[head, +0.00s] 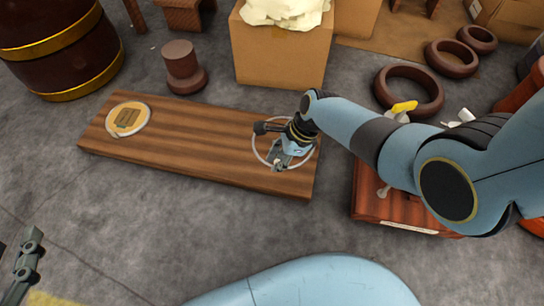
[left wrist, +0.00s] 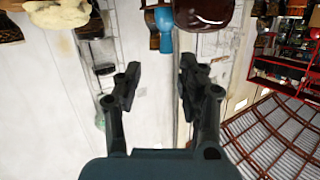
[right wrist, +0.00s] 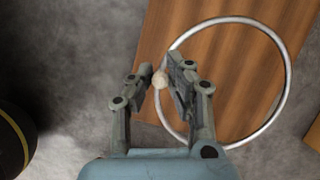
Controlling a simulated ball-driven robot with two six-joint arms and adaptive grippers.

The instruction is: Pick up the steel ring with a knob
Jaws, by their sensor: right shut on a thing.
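The steel ring (right wrist: 289,82) is a thin bright hoop with a small pale round knob (right wrist: 160,80) on its rim. My right gripper (right wrist: 162,82) is shut on the knob, which sits between its fingertips. In the head view, the ring (head: 254,148) is over the right end of the wooden board, partly hidden by my right gripper (head: 278,163). I cannot tell whether the ring touches the board. My left gripper (left wrist: 158,85) is open and empty, with a wall and shop interior beyond it; in the head view only part of it (head: 27,262) shows at the lower left.
The striped wooden board (head: 200,140) lies on the grey floor, with a round pale disc (head: 128,119) at its left end. A brown spool-shaped piece (head: 182,68) and a cardboard box (head: 280,55) stand behind it. A reddish wooden box (head: 385,205) is right of it, under my right arm.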

